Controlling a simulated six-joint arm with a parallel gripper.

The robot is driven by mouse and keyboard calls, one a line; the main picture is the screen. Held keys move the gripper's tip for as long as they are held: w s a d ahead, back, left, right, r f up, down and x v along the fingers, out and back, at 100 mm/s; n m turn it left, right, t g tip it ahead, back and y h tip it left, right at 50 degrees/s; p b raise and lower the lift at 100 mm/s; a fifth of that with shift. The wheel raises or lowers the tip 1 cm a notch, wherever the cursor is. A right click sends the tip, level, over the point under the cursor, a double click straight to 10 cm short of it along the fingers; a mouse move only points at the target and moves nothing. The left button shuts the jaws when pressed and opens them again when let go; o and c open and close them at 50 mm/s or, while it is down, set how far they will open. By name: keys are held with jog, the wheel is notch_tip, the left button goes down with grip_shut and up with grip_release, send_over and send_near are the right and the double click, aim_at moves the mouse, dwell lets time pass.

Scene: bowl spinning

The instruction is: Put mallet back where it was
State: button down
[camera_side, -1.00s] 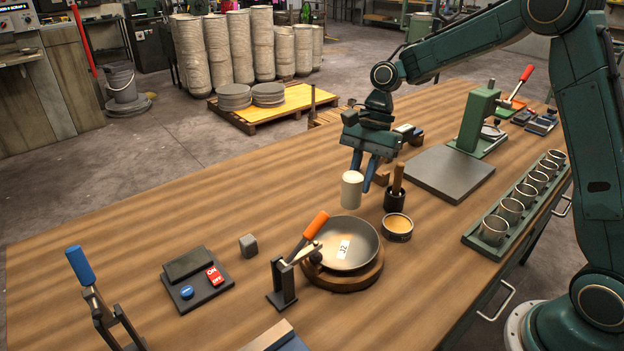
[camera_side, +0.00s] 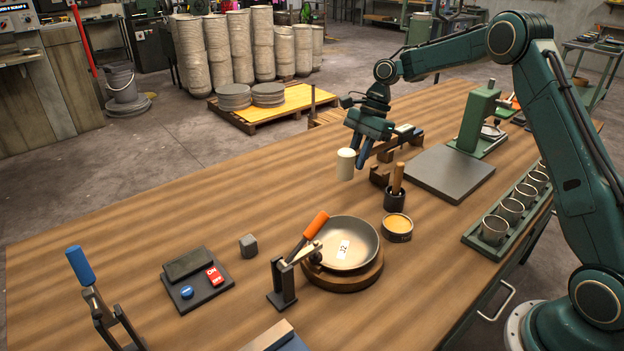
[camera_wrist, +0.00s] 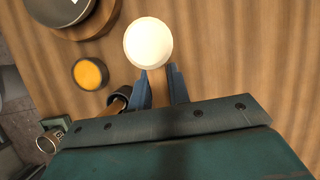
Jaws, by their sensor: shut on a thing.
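The mallet's pale cylindrical head (camera_side: 346,164) hangs in the air above the table, in front of the wooden cradle. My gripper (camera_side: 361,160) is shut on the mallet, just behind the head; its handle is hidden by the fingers. In the wrist view, the round pale head (camera_wrist: 148,43) shows just beyond the blue fingertips of my gripper (camera_wrist: 160,82). A brown wooden cradle with upright notched blocks (camera_side: 381,175) stands on the table to the right of the head, partly behind my gripper. I cannot tell the exact gap between mallet and cradle.
A black cup with a wooden handle (camera_side: 395,200) stands close by, with an orange-filled tin (camera_side: 397,228) in front of it. A metal pan (camera_side: 358,236) sits on a round wooden base. A grey slab (camera_side: 446,172) lies right. Table left of the mallet is clear.

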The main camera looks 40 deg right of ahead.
jog(key=shift+f, duration=3.6)
jog(key=shift+f, duration=0.1)
jog(key=c, duration=1.3)
grip_release()
jog(key=shift+f, duration=0.1)
jog(key=shift+v, duration=6.15)
